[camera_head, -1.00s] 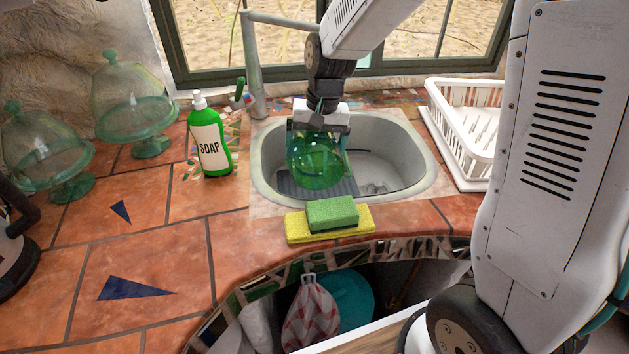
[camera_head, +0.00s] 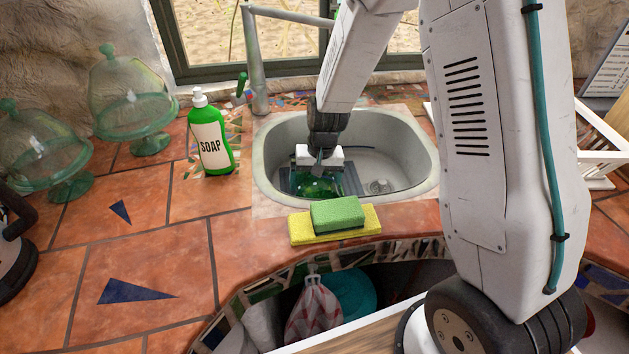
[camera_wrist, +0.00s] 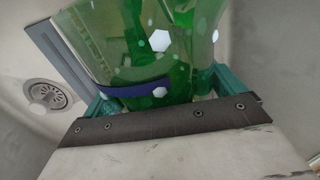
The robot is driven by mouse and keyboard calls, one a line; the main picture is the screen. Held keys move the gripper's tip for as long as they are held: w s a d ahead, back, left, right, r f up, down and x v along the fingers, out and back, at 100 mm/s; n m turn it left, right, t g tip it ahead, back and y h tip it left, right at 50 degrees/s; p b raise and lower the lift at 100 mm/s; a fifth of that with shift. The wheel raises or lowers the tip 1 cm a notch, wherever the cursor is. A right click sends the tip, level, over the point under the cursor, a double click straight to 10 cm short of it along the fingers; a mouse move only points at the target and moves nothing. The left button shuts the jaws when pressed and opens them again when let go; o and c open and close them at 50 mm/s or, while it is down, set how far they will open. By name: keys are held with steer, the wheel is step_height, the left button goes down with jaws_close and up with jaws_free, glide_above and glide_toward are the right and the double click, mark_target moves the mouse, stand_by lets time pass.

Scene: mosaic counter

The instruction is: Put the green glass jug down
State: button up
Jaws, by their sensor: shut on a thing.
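The green glass jug (camera_head: 318,187) is down inside the grey sink basin (camera_head: 405,158). My gripper (camera_head: 319,178) points down into the sink from above and is shut on the jug. In the wrist view the see-through green jug (camera_wrist: 125,45) with a dark blue band sits between the teal finger pads of my gripper (camera_wrist: 160,92). The jug's base is hidden, and I cannot tell whether it touches the sink floor.
A yellow and green sponge pair (camera_head: 337,216) lies at the sink's front edge. A green soap bottle (camera_head: 212,140) and the tap (camera_head: 254,65) stand left of and behind the basin. A white dish rack (camera_head: 598,165) is at the right, partly behind my arm.

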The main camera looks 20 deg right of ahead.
steer(key=shift+f, duration=0.15)
steer(key=o, duration=0.9)
steer(key=r, duration=0.3)
steer(key=d+r, duration=0.1)
steer(key=r, duration=0.7)
steer(key=shift+s+d, duration=0.15)
steer(key=shift+s+d+r, duration=0.15)
steer(key=shift+r, duration=0.7)
steer(key=s+d+r+n, duration=0.1)
steer(key=s+r, duration=0.4)
steer(key=s, duration=0.4)
steer(key=s+d+r+h, duration=0.1)
steer(key=s+d+r, duration=0.1)
steer(key=s+r, duration=0.3)
steer(key=s+d+r+n+t, duration=0.1)
steer(key=s+r, duration=0.5)
steer(key=s, duration=0.8)
steer(key=shift+d+n, duration=0.25)
steer(key=shift+n, duration=0.05)
